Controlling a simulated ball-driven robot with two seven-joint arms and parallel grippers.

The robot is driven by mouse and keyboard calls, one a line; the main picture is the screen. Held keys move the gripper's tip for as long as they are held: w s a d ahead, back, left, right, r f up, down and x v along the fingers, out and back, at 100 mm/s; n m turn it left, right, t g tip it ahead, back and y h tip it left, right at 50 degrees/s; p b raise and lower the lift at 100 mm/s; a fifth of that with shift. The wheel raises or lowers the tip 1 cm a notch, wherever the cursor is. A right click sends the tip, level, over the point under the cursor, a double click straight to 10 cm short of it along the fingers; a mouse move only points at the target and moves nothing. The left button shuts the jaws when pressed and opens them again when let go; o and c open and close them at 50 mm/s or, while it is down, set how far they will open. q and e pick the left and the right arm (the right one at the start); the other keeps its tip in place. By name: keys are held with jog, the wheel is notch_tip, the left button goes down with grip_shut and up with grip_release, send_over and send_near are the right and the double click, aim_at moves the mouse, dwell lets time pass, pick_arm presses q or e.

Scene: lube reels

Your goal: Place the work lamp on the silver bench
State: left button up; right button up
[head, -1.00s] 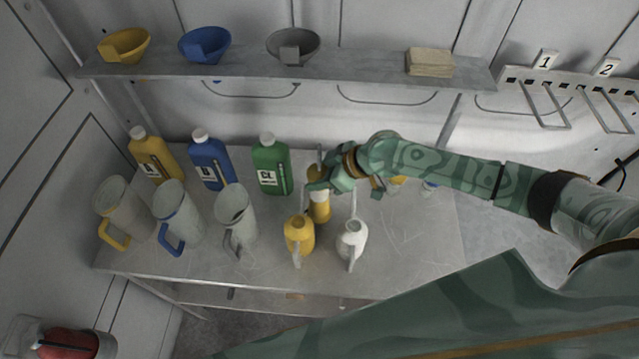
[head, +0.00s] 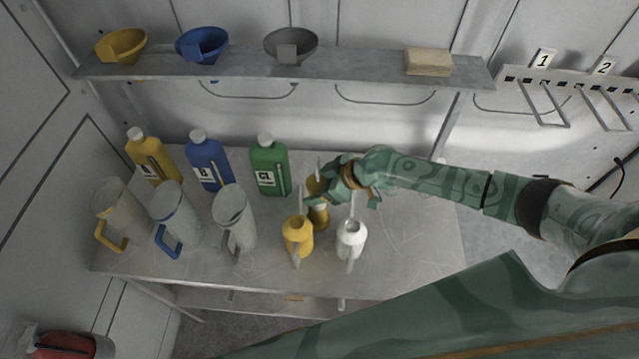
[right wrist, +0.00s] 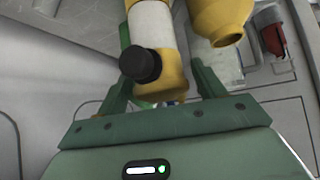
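The work lamp (head: 318,217), a yellow cylinder with a pale band, is over the middle of the silver bench (head: 400,245), behind the yellow oil can. In the right wrist view the lamp (right wrist: 153,28) shows its white body, yellow part and black end. My right gripper (head: 330,195) is at the lamp. I cannot tell whether the lamp touches the bench. My left gripper is not in view.
A yellow oil can (head: 298,238) and white oil can (head: 351,238) stand in front. Jugs and yellow, blue and green (head: 269,167) bottles stand left. A shelf (head: 360,72) with funnels runs behind. The bench's right part is clear.

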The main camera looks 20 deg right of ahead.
jog(key=shift+r, duration=0.2)
jog(key=v, duration=1.2)
jog(key=shift+d+f, duration=0.1)
